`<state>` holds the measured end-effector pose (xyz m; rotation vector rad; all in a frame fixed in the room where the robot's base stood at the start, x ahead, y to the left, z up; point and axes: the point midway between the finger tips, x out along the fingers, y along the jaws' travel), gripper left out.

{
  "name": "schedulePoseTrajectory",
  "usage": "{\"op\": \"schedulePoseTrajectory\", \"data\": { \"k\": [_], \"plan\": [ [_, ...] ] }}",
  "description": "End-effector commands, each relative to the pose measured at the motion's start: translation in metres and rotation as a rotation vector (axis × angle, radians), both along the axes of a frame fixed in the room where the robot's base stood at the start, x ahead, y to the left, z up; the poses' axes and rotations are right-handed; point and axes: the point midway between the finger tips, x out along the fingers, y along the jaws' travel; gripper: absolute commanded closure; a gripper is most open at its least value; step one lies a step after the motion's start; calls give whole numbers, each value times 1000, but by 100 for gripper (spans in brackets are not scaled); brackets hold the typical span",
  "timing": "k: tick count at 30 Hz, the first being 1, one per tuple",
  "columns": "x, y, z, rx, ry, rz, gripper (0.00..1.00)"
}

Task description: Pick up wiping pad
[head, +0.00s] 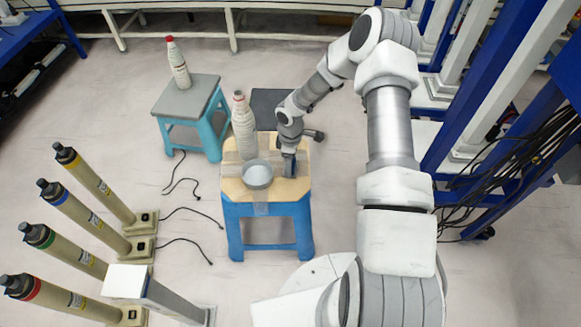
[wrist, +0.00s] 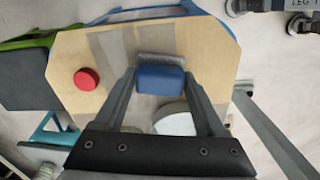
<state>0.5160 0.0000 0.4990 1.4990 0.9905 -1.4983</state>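The wiping pad (wrist: 160,79) looks like a blue block with a grey edge strip and lies on the wooden top of the blue stool. In the wrist view my gripper (wrist: 160,86) is open, with one finger on each side of the pad. Small gaps seem to show between the fingers and the pad. In the head view my gripper (head: 289,172) points down at the right part of the stool top and mostly hides the pad.
A grey bowl (head: 257,174) stands close to my gripper, also in the wrist view (wrist: 174,120). A bottle (head: 244,128) stands at the stool top's left; a red round top (wrist: 87,79) shows there. Another bottle (head: 179,64) stands on a grey-topped stool (head: 200,95).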

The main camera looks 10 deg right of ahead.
Motion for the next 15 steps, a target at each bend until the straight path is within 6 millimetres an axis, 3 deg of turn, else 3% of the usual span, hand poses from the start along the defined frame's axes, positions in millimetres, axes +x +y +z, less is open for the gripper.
{"op": "schedulePoseTrajectory", "data": {
  "k": [1, 9, 15],
  "plan": [
    [0, 0, 0, 0, 0, 0, 38],
    [0, 0, 0, 0, 0, 0, 85],
    [0, 0, 0, 0, 0, 0, 86]
  ]
}}
